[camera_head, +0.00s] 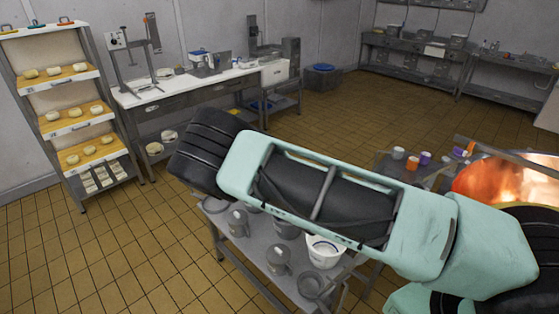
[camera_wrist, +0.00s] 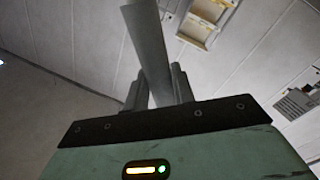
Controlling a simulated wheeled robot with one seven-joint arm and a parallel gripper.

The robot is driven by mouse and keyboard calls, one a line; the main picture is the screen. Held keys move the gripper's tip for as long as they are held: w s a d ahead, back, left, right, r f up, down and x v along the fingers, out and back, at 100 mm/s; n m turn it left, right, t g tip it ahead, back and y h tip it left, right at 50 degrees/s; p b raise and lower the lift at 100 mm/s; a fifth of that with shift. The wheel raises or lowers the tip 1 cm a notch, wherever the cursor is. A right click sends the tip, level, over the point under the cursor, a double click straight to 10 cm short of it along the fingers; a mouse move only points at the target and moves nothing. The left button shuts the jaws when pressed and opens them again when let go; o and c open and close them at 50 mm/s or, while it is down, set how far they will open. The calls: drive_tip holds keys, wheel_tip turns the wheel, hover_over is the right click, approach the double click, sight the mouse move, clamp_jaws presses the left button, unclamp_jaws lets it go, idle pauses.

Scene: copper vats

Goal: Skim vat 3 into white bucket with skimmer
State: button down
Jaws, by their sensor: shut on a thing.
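My gripper (camera_wrist: 157,88) is shut on a grey, flat-sided handle in the wrist view, which I take to be the skimmer (camera_wrist: 149,45). The handle runs up out of the picture, so its head is hidden. In the head view my arm crosses the middle, and neither the gripper nor the skimmer can be made out. A white bucket (camera_head: 325,250) with a blue mark stands on a grey low table, partly behind my arm. A copper vat (camera_head: 500,182) with a bright orange inside shows at the right edge, partly covered by my arm; its number cannot be read.
The low table (camera_head: 245,262) also holds several grey jugs and pots. Small coloured cups (camera_head: 412,162) stand beside the vat. A cheese rack (camera_head: 75,110) and a workbench (camera_head: 190,85) line the left and back. The tiled floor (camera_head: 110,250) at the left is clear.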

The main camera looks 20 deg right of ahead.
drive_tip(key=s+a+f+n+b, duration=0.3)
drive_tip(key=a+f+n+b, duration=0.2)
drive_tip(key=a+f+b, duration=0.65)
drive_tip(key=a+f+n+b, duration=0.2)
drive_tip(key=a+f+b, duration=0.3)
drive_tip(key=f+b, duration=0.4)
drive_tip(key=a+f+n+b, duration=0.3)
drive_tip(key=a+f+b, duration=0.2)
drive_tip(key=f+b, duration=0.4)
wheel_tip(320, 180, down, 5)
drive_tip(key=shift+s+a+r, duration=0.15)
drive_tip(key=shift+s+r, duration=0.05)
drive_tip(key=shift+s, duration=0.1)
